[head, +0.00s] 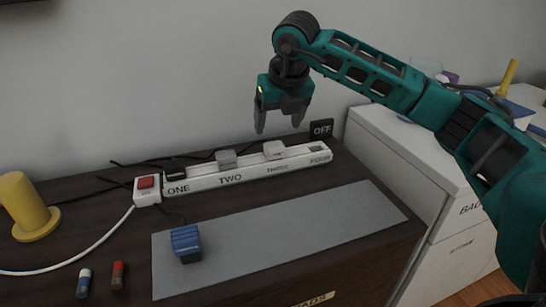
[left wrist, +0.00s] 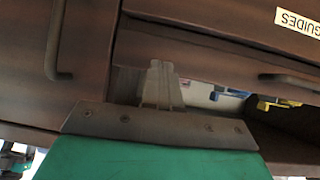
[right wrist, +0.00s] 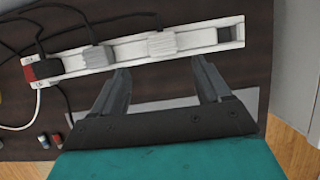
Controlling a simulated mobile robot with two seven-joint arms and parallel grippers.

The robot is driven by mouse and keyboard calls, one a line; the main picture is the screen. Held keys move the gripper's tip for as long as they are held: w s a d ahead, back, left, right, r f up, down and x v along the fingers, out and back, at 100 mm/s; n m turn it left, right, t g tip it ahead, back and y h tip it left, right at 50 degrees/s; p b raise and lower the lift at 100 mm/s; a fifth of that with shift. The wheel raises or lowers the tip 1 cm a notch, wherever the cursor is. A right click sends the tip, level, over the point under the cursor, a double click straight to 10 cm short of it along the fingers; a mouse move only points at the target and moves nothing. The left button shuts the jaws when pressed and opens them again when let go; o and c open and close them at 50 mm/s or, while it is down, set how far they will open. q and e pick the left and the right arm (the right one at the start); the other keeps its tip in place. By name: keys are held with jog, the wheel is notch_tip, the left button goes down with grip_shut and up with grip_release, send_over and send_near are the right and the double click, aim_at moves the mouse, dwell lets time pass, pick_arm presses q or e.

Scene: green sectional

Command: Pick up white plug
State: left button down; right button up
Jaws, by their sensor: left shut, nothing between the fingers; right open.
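The white plug (head: 274,150) sits in the white power strip (head: 203,182), above the label that seems to read THREE. In the right wrist view the white plug (right wrist: 162,44) is upper middle, just beyond the fingertips. My right gripper (head: 279,126) is open and points down above the strip, over the white plug. In the right wrist view its empty fingers (right wrist: 159,68) are spread, with the plug lying between their lines and apart from them. My left gripper (left wrist: 160,68) is shut and empty in front of dark drawers; it is not in the head view.
A grey plug (head: 226,159) and a black plug (head: 175,168) sit further left in the strip. A red switch (head: 146,183), a blue block (head: 186,243) on a grey mat (head: 290,235) and a yellow object (head: 28,208) stand nearby. The wall is close behind.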

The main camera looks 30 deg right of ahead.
aim_at(274, 145)
jog(key=b+x, duration=0.1)
jog(key=x, duration=0.3)
jog(key=b+x, duration=0.1)
jog(key=x, duration=0.2)
jog(key=shift+w+d+f, duration=0.2)
jog(key=shift+d+f, duration=0.05)
jog(key=shift+f, duration=0.05)
jog(key=shift+w+f, duration=0.2)
jog(key=shift+f, duration=0.2)
pick_arm(q)
jog(key=shift+w+d+f, duration=0.15)
jog(key=shift+d+f, duration=0.2)
jog(key=shift+d, duration=0.15)
pick_arm(e)
jog(key=shift+c, duration=0.4)
jog(key=c, duration=1)
pick_arm(q)
jog(key=shift+a, duration=0.15)
pick_arm(e)
jog(key=shift+r, duration=0.15)
